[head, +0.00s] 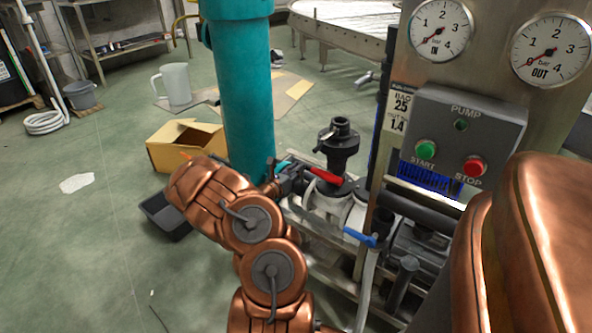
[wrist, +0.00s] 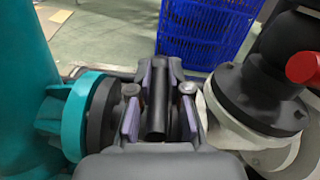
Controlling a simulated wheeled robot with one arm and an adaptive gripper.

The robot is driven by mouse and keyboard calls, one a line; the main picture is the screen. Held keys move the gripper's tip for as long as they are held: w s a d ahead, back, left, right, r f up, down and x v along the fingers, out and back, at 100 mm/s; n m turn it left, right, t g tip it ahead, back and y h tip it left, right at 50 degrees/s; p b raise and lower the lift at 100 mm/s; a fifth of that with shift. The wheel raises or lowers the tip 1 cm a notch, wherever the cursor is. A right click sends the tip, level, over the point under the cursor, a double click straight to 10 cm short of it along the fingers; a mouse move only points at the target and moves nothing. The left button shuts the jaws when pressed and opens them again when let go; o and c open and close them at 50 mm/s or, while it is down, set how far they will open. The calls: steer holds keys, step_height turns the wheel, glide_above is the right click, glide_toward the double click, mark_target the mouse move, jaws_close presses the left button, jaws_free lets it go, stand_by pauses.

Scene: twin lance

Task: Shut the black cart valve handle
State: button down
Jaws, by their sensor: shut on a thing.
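The black valve handle (wrist: 158,103) stands as a dark bar between the two fingers of my gripper (wrist: 162,78) in the wrist view. My gripper is shut on it, with purple-grey pads on either side. In the head view my gripper (head: 290,180) is at the pipework between the teal column and the red handle; the black handle is hard to make out there. A teal flange (wrist: 68,120) is left of the fingers and a black-and-white flanged pipe (wrist: 262,100) is right of them. How far the handle is turned cannot be told.
A red handle (head: 327,176) and a blue handle (head: 360,237) are on nearby pipes. The teal column (head: 245,90) rises close to my arm. The pump panel (head: 462,135) and gauges stand right. A blue crate (wrist: 205,32) is beyond the fingers. A cardboard box (head: 172,152) sits on the floor.

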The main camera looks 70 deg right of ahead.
steer(key=shift+s+r, duration=0.1)
steer(key=shift+s, duration=0.3)
steer(key=c, duration=1.2)
jaws_free()
steer(key=shift+o, duration=0.4)
steer(key=shift+w, duration=0.3)
steer(key=shift+f, duration=0.2)
steer(key=v, duration=1.2)
steer(key=shift+s+r, duration=0.1)
steer(key=shift+r, duration=0.05)
